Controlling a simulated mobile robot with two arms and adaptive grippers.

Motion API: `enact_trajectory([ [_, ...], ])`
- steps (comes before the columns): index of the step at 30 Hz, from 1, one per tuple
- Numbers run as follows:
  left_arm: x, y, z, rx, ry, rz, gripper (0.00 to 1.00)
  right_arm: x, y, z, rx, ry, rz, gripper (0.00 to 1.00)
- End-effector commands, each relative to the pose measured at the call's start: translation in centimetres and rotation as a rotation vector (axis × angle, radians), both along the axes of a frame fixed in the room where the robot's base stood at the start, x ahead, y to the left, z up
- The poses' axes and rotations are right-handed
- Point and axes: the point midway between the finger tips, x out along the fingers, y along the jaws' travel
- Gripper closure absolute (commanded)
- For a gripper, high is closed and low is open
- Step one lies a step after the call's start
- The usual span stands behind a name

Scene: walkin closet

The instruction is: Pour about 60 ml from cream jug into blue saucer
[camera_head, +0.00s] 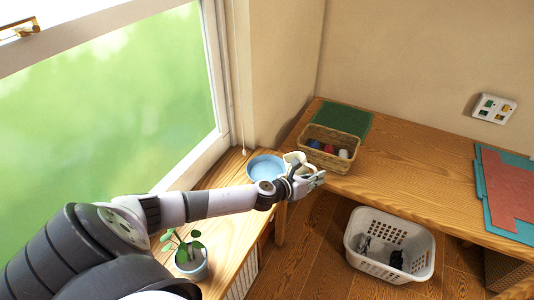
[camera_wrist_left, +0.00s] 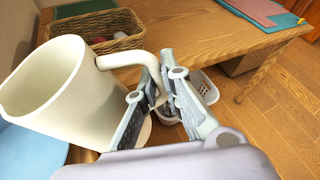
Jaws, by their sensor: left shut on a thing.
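The cream jug (camera_wrist_left: 62,100) shows large in the left wrist view, tilted, with its handle between the fingers of my left gripper (camera_wrist_left: 158,98). In the head view the jug (camera_head: 296,160) is mostly hidden behind my left gripper (camera_head: 312,181). My left gripper is shut on the jug's handle. The blue saucer (camera_head: 264,167) lies on the wooden sill at the corner, just left of the jug in the head view. Part of the saucer (camera_wrist_left: 22,150) shows below the jug in the left wrist view. The jug's contents cannot be seen. My right gripper is not in view.
A wicker basket (camera_head: 330,157) with small coloured items stands on the wooden desk beside a green mat (camera_head: 339,121). A potted plant (camera_head: 191,262) stands on the sill near my arm. A white laundry basket (camera_head: 361,266) is on the floor. The window is at left.

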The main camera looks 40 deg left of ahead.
Motion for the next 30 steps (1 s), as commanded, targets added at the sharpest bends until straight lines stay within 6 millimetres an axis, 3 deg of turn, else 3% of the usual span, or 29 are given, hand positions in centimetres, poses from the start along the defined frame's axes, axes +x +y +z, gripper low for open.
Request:
enact_trajectory([
  [1,0.0,0.3,-0.1,-0.031,-0.006,0.000,1.00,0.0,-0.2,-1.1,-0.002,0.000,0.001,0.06],
  [20,-0.2,3.7,2.0,-0.401,-0.028,-0.001,1.00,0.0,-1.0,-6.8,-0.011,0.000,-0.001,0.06],
  [23,-0.2,4.5,1.9,-0.516,-0.036,-0.001,1.00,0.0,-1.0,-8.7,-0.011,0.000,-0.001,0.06],
  [30,-0.2,4.7,2.8,-0.575,-0.039,-0.002,1.00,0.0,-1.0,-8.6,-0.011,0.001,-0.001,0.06],
])
